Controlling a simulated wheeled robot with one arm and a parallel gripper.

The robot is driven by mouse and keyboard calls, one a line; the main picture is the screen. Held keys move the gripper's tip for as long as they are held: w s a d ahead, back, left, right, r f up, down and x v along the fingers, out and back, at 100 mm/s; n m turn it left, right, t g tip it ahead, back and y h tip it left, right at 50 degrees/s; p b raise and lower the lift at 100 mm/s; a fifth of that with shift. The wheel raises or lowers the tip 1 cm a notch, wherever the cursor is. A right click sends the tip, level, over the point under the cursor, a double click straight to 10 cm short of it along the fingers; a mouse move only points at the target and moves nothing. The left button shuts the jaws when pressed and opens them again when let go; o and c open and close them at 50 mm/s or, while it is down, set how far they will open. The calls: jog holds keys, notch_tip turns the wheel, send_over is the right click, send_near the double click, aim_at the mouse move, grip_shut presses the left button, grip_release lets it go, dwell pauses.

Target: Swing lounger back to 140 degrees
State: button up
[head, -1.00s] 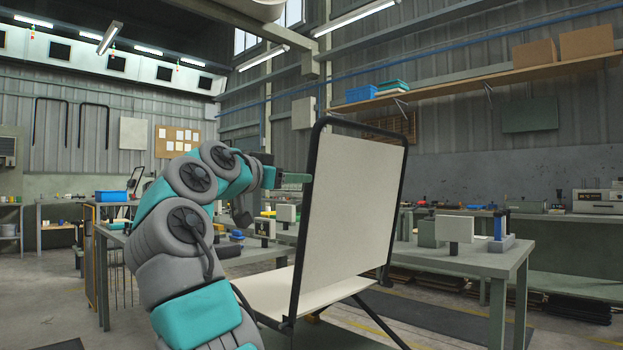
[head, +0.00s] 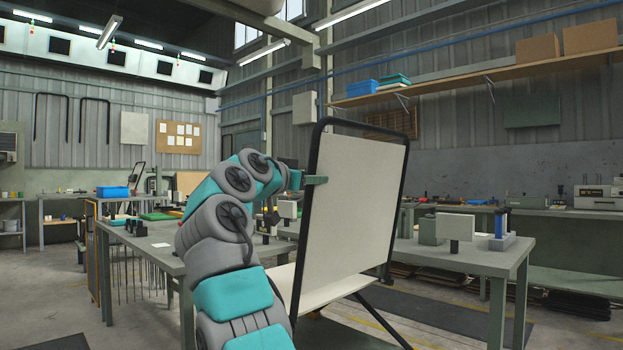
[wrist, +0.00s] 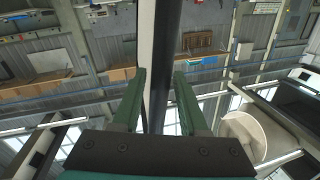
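The lounger back (head: 355,205) is a cream panel in a black tube frame, standing steeply upright in the head view. The cream seat (head: 325,292) extends low beneath it, partly hidden by my arm. My gripper (head: 318,180) is at the left side tube, on the upper half of the back. In the wrist view, the two green fingers of my gripper (wrist: 160,78) are apart, with the black side tube (wrist: 163,60) and the panel's pale edge passing between them. The fingers do not look closed on the tube; contact is hard to tell.
A workbench (head: 150,235) stands left behind my arm. Another bench (head: 490,260) with small fixtures is to the right behind the lounger. A shelf (head: 480,75) with boxes runs high along the wall. Open floor shows at the lower left.

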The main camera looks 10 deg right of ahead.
grip_shut()
dwell(1.1)
